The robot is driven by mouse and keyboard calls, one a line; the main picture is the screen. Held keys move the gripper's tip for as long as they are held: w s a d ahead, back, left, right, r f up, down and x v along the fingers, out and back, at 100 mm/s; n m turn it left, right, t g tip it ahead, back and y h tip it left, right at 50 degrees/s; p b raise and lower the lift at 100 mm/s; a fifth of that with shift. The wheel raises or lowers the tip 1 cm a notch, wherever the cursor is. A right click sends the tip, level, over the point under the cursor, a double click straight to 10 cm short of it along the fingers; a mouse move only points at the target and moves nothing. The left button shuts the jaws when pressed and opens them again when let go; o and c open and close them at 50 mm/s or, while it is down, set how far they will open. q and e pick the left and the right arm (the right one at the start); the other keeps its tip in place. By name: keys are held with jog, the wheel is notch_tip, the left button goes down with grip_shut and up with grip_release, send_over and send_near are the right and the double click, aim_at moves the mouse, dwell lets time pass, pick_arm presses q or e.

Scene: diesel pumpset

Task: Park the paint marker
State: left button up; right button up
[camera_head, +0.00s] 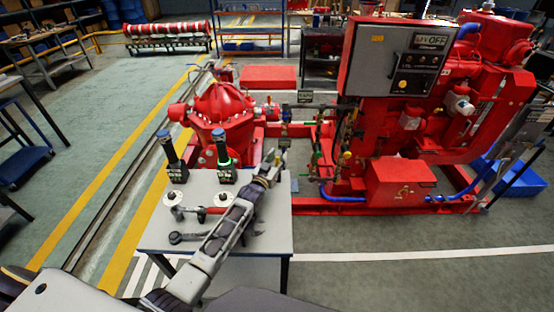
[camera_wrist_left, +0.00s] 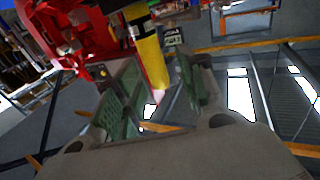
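In the left wrist view a yellow, tube-shaped paint marker (camera_wrist_left: 151,58) with a dark band and a pale pinkish tip stands between the green-padded fingers of my left gripper (camera_wrist_left: 158,72). The fingers lean inward around it, and the tip points back toward the palm. In the head view my left gripper (camera_head: 271,165) is over the far right corner of the small grey table (camera_head: 268,222); the marker is too small to make out there. My right gripper is not in view.
The red pumpset (camera_head: 400,185) stands behind the table.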

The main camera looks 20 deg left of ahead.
pick_arm(q)
jog(key=shift+s+d+f, duration=0.15)
jog(key=shift+s+f, duration=0.2)
jog(key=shift+f, duration=0.45)
jog(key=s+a, duration=0.1)
jog(key=s, duration=0.6)
jog(key=shift+a+r, duration=0.15)
jog(key=shift+r, duration=0.15)
jog(key=shift+s, duration=0.15)
jog(key=shift+r, duration=0.25)
